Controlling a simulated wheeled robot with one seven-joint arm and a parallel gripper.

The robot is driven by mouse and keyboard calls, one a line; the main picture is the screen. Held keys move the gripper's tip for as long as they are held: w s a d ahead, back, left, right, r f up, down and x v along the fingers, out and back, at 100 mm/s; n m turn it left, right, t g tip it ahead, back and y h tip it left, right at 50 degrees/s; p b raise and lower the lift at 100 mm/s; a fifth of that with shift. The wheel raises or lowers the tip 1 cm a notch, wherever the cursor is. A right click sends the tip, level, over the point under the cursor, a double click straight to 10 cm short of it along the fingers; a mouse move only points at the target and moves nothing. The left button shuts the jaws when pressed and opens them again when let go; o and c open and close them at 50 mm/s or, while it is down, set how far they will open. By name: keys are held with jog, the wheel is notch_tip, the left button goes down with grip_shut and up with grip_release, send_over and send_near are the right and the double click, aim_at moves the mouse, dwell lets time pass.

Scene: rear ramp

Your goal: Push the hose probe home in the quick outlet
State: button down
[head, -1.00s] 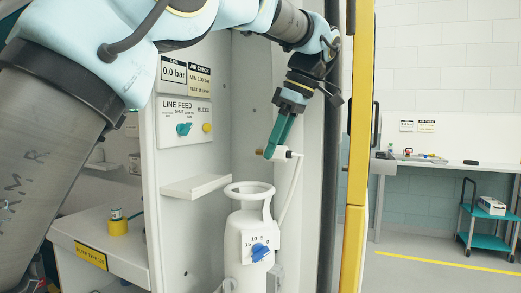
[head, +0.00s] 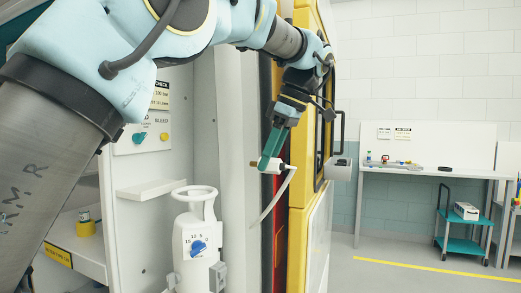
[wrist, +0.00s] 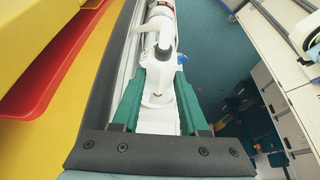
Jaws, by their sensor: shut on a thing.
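My gripper (head: 267,161) is shut on the white hose probe (head: 280,169), holding it in the air in front of the doorway. The probe lies about level, its brass tip pointing left in the head view and its pale hose (head: 272,205) hanging down from the right end. In the wrist view a white body, seemingly the probe (wrist: 157,68), sits between the teal fingers (wrist: 157,88). The tip is apart from any surface. I cannot make out the quick outlet; the line feed panel (head: 132,148) is partly hidden by my arm.
A white cylinder (head: 185,272) with a ring-shaped guard and blue knob stands left of the gripper, below a small shelf (head: 150,189). The yellow door edge (head: 299,230) is close on the right. A bench (head: 440,175) and teal cart (head: 470,243) stand farther right beyond open floor.

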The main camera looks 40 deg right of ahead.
jog(key=shift+w+a+f, duration=0.1)
jog(key=shift+a+f, duration=0.25)
jog(key=shift+f, duration=0.15)
jog(key=w+a+f+m, duration=0.2)
jog(key=w+a+f, duration=0.5)
jog(key=a+f, duration=0.7)
jog(key=w+a+f+m+h, duration=0.1)
jog(key=w+a+f, duration=0.6)
jog(key=a+f, duration=0.8)
jog(key=w+a+f+m+h, duration=0.1)
jog(key=w+a+f, duration=0.6)
jog(key=a+f, duration=0.8)
jog(key=a+m, duration=0.1)
jog(key=a, duration=0.4)
jog(key=shift+a+f+m+t, duration=0.2)
jog(key=shift+m+t, duration=0.1)
